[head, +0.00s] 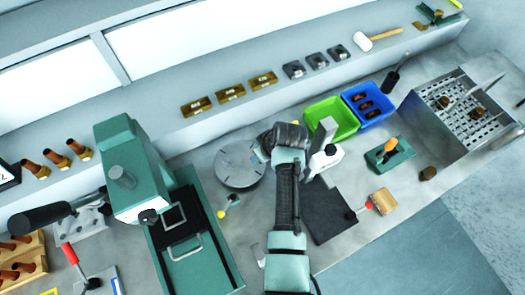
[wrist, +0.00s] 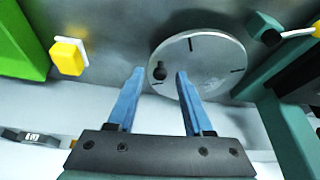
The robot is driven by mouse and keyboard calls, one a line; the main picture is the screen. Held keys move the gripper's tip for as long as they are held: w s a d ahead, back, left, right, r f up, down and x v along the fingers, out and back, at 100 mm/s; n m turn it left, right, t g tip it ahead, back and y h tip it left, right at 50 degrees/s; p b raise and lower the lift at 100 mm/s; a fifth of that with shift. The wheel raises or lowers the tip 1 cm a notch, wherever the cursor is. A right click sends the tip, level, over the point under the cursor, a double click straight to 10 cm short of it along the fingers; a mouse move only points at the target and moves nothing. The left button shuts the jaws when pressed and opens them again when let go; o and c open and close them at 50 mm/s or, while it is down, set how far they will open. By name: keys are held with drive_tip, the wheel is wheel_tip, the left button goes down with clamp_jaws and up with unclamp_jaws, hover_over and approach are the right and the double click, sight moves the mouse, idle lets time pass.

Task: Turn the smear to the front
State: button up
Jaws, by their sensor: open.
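A round grey disc (head: 238,165) lies flat on the bench, left of my arm in the head view. It also shows in the wrist view (wrist: 215,60), with several short dark line marks near its rim. A small dark round knob or spot (wrist: 159,73) is at the disc's left edge in the wrist view. I cannot tell which mark is the smear. My gripper (wrist: 160,72) is open, its two blue fingers apart, with the dark spot appearing between the fingertips. I cannot tell whether the fingers touch anything. In the head view my arm hides the fingertips and the disc's right edge.
A green bin (head: 342,128) and a blue bin (head: 383,112) stand beyond my arm. A teal press (head: 130,165) stands left of the disc. A small yellow-tipped item (head: 222,213) is in front of the disc. A yellow block (wrist: 68,56) shows in the wrist view.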

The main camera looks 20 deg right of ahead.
drive_tip(key=a+b+v, duration=0.1)
drive_tip(key=v, duration=1.2)
drive_tip(key=shift+d+b, duration=0.35)
drive_tip(key=shift+d, duration=0.1)
